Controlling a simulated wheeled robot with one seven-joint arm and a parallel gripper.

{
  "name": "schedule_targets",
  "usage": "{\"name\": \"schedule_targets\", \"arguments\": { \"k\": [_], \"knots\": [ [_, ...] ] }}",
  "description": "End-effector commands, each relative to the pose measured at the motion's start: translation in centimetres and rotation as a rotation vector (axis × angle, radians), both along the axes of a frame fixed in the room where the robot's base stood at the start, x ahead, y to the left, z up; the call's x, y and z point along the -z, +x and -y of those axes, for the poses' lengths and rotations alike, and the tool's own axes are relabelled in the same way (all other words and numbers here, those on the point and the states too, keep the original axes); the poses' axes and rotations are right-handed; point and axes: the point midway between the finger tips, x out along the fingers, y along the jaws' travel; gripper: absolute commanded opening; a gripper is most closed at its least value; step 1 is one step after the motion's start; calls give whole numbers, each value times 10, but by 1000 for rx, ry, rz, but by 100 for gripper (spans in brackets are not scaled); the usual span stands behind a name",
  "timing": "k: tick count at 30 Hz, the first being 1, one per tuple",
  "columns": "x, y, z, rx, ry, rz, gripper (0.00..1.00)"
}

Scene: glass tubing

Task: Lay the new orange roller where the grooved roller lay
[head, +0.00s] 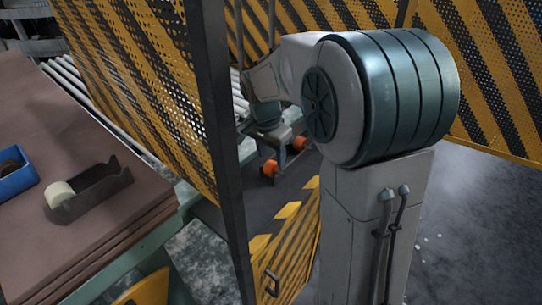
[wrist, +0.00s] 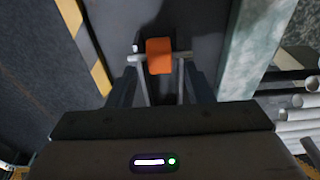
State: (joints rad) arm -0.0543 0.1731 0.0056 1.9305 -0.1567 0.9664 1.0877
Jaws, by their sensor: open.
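My gripper (head: 285,160) is low beside the yellow-black guard, fingers pointing down. In the wrist view my gripper (wrist: 160,75) has its two fingers apart, one on each side of the orange roller (wrist: 159,52). The roller has a thin grey metal axle running across the picture, its ends reaching past the fingers. In the head view orange also shows at my fingers (head: 270,168), in two patches; I cannot tell whether they are one roller. Whether the fingers touch the axle is unclear. I cannot make out the grooved roller.
A striped perforated guard (head: 140,90) and its dark post (head: 218,150) stand close to my arm. Conveyor rollers (head: 75,85) lie behind. A brown-topped table (head: 110,220) at left holds a tape dispenser (head: 95,195) and a blue tray (head: 15,180). Pale rods (wrist: 300,115) show right in the wrist view.

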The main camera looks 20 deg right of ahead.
Motion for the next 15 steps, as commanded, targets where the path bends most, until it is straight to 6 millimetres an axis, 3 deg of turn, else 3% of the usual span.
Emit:
{"name": "schedule_targets", "arguments": {
  "k": [9,15],
  "knots": [
    [-73,-5,-10,-1,1,7,46],
    [-101,-8,-13,-1,1,5,46]
  ]
}}
